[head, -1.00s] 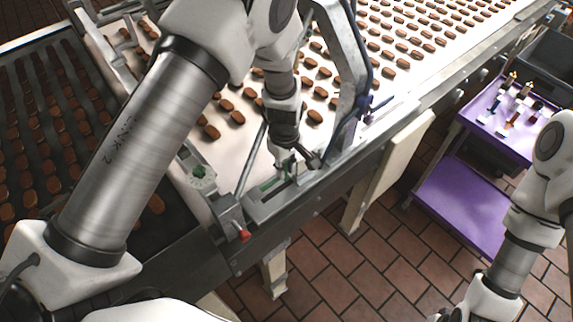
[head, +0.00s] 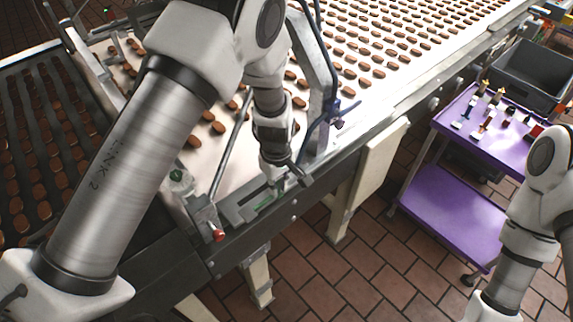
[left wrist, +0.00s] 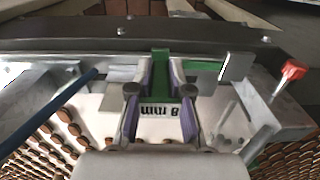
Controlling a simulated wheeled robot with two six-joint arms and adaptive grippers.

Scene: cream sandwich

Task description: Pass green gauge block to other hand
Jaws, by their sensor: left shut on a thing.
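The green gauge block (left wrist: 159,65) stands between the finger pads of my left gripper (left wrist: 160,76) in the left wrist view. A label reading "8 mm" shows upside down in front of it. My left gripper (head: 277,184) is shut on the block, low at the machine's front rail in the head view. The block is largely hidden by the gripper in the head view. My right arm shows at the right edge of the head view, but its gripper is out of frame.
A conveyor (head: 385,45) carries many brown sandwich pieces behind the rail (head: 320,165). A red knob (head: 219,235) and a blue-handled lever (head: 338,112) flank the gripper. A purple cart (head: 450,203) with small items stands at right, before a grey bin (head: 530,72). Tiled floor lies between.

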